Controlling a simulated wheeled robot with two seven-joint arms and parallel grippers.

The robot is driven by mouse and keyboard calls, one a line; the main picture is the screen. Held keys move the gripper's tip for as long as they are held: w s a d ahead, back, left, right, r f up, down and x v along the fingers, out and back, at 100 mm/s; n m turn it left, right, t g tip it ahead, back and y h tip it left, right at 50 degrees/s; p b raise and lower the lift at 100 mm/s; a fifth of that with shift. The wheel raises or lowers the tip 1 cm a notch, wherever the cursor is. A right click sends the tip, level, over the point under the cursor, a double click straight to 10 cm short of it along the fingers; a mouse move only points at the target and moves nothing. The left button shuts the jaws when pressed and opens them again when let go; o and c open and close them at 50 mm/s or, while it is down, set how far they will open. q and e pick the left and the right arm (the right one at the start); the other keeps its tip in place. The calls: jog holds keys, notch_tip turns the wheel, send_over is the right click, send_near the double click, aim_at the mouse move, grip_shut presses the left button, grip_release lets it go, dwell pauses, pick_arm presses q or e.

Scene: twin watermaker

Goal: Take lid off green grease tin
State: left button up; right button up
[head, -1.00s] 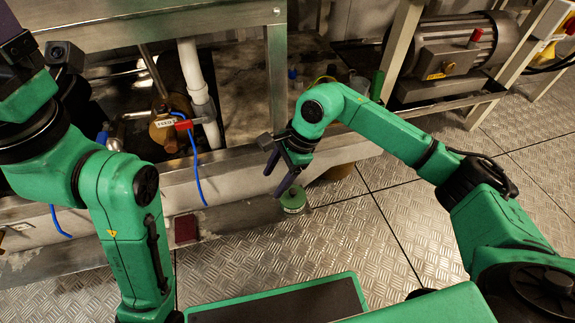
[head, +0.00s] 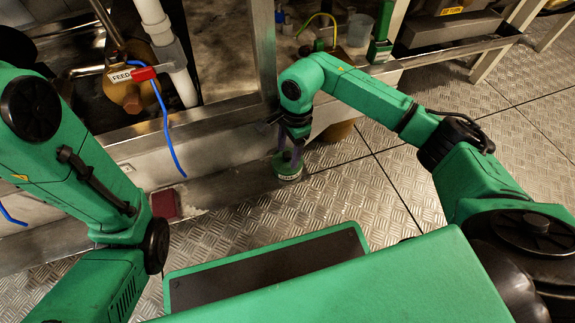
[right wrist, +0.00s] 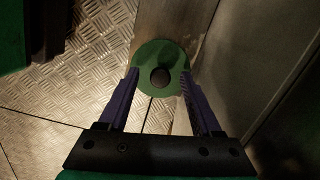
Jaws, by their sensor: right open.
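My right gripper (right wrist: 159,72) is open and points down over the tin, with one purple finger on each side of the knob. I cannot tell whether the fingers touch the lid. In the head view the right gripper (head: 290,150) partly hides the tin's top. My left gripper is out of view.
The steel frame's sill (head: 215,135) runs just behind the tin, with an upright post nearby. A dark red block (head: 165,205) lies to the left. Floor to the right is clear.

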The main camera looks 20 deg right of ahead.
grip_shut()
